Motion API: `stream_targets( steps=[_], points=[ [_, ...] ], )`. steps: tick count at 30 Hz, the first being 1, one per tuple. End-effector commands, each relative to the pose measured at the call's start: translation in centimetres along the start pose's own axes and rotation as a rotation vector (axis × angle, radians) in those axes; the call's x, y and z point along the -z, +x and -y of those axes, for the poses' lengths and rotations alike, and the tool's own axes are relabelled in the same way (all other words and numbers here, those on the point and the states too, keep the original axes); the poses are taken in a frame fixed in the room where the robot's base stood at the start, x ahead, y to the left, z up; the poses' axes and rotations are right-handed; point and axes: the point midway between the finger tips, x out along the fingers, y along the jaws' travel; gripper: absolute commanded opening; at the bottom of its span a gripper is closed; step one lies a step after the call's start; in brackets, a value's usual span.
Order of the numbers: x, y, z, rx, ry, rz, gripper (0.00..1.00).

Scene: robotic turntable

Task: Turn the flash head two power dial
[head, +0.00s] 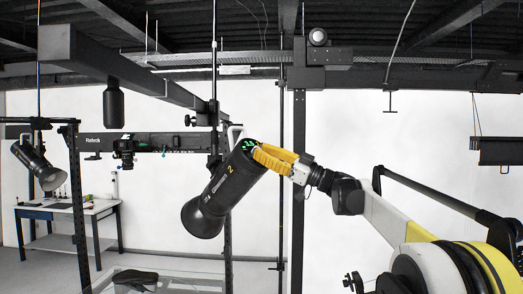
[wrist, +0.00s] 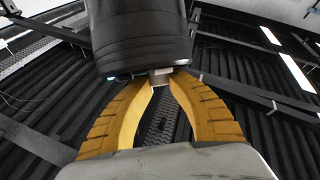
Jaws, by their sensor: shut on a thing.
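Flash head two (head: 213,200) is a black cylinder marked with a yellow 2. It hangs tilted, wide front end down-left and rear panel with green display marks up-right. My gripper (head: 259,152) reaches its rear end from the right, yellow fingers against the rear panel. In the wrist view the black flash head (wrist: 140,35) fills the top, and the fingertips of my gripper (wrist: 161,80) close around a small grey piece (wrist: 160,74) at its edge. This piece appears to be the power dial, but the fingers hide most of it.
A vertical dark post (head: 299,180) stands behind my gripper. A camera (head: 124,150) sits on a rail at the left. Another flash head (head: 38,163) hangs at the far left above a white table (head: 70,212). Overhead beams cross the top.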

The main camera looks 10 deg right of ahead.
Motion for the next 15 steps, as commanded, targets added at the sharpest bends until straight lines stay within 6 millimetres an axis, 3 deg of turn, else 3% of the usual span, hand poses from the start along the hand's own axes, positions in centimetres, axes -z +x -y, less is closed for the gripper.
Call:
stream_targets(
  steps=[15],
  points=[
    [0.19,0.09,-0.09,0.033,-0.013,-0.004,0.0]
  ],
)
